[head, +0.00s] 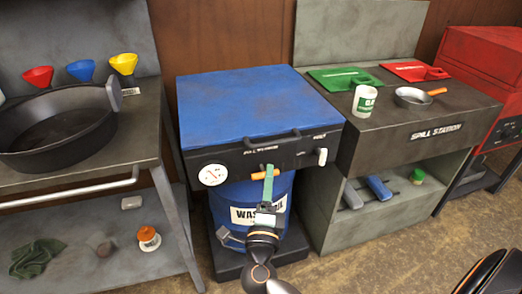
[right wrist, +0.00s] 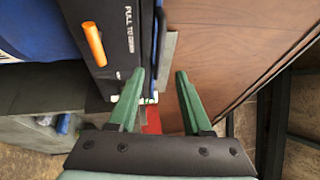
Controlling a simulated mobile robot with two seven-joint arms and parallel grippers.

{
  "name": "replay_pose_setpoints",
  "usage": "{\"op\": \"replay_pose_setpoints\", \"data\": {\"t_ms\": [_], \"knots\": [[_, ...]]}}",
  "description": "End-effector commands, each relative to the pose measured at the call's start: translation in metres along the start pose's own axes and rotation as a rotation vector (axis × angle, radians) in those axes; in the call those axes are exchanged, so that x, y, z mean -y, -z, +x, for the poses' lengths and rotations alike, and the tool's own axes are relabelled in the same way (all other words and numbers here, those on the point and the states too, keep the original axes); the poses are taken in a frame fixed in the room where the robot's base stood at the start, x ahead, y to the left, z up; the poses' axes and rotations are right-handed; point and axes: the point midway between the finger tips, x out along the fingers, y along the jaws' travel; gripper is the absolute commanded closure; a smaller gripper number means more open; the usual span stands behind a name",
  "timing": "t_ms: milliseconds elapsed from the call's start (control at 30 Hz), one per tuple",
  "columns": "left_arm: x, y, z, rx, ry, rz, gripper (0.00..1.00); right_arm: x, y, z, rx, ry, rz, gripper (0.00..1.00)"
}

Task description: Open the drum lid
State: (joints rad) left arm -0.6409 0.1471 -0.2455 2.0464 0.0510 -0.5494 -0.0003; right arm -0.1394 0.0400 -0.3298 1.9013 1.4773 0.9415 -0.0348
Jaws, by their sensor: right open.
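The waste drum station has a blue lid (head: 255,105) that lies flat and looks shut, with a dark bar handle (head: 272,139) along its front edge. The black front panel below carries a round white gauge (head: 213,175), an orange handle (head: 252,177) and a white piece (head: 322,156) at the right. The blue drum (head: 228,193) stands underneath. My right gripper (head: 268,178) is in front of the panel, overlapping the orange handle in the head view. In the right wrist view its green fingers (right wrist: 158,90) are open; the orange handle (right wrist: 93,43) is up and left, not between them.
A grey bench (head: 140,125) with a black pan (head: 60,130) and several funnels stands at the left. The spill station (head: 425,140) stands close at the right, with a white cup (head: 364,101) and a small pan (head: 412,97) on top. A wooden wall (head: 215,30) is behind.

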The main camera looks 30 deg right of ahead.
Motion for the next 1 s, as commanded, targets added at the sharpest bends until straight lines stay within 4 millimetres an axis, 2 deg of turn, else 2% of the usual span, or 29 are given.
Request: {"op": "replay_pose_setpoints", "data": {"t_ms": [167, 500, 633, 800, 1000], "knots": [[-0.001, -0.001, -0.001, 0.003, -0.002, 0.000, 0.50, 0.000, 0.001, 0.017, -0.010, -0.004, 0.007, 0.50], [-0.001, -0.005, 0.000, 0.006, -0.001, -0.001, 0.50, 0.000, 0.002, 0.085, -0.009, -0.001, 0.006, 0.50], [0.000, -0.006, 0.001, 0.006, 0.000, -0.001, 0.50, -0.001, 0.002, 0.106, -0.008, -0.002, 0.005, 0.50], [0.001, -0.007, 0.002, 0.007, 0.002, -0.001, 0.50, -0.001, 0.002, 0.121, -0.007, -0.004, 0.006, 0.50], [0.001, -0.007, 0.002, 0.006, 0.003, -0.001, 0.50, -0.002, 0.002, 0.125, -0.008, -0.006, 0.006, 0.50]]}}
